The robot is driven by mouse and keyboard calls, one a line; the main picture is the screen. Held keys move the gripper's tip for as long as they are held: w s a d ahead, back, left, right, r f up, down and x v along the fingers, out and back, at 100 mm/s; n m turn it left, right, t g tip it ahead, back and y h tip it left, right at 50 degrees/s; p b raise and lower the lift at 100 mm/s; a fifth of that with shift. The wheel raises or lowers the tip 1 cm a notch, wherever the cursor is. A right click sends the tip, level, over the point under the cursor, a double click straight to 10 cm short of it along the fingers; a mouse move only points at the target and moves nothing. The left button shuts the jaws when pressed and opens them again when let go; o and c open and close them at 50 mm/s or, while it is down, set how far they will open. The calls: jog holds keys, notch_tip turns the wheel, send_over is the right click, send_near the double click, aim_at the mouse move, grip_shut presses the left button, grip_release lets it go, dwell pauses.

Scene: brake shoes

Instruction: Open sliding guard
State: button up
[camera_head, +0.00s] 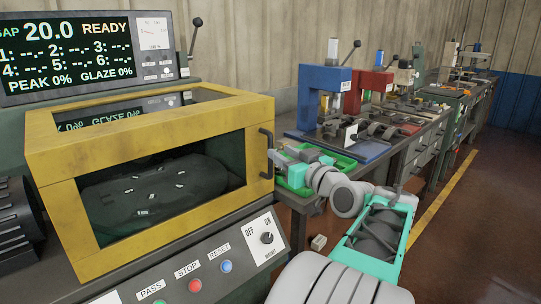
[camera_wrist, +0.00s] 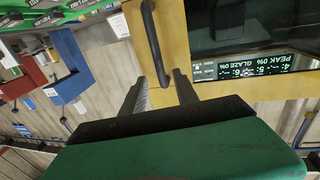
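The sliding guard (camera_head: 150,140) is a yellow box frame with a dark window, standing over the machine on the left of the head view. Its black bar handle (camera_head: 267,153) is on the right end of the front face. The handle also shows in the wrist view (camera_wrist: 151,38). My gripper (camera_head: 277,158) is at the handle from the right side. In the wrist view my gripper (camera_wrist: 160,76) is open, with one finger on each side of the handle's lower end in the picture. Whether either finger touches the handle cannot be told.
A control panel (camera_head: 205,270) with buttons and an OFF/ON knob lies below the guard. A screen (camera_head: 85,55) reading READY stands behind it. A blue press (camera_head: 322,95), a red press (camera_head: 370,85) and a green tray (camera_head: 335,160) stand on the bench to the right.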

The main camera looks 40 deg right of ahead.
jog(key=w, duration=0.4)
jog(key=w+d, duration=0.1)
jog(key=w, duration=0.1)
jog(key=shift+w, duration=0.25)
jog(key=shift+c, duration=0.3)
grip_shut()
dwell(0.7)
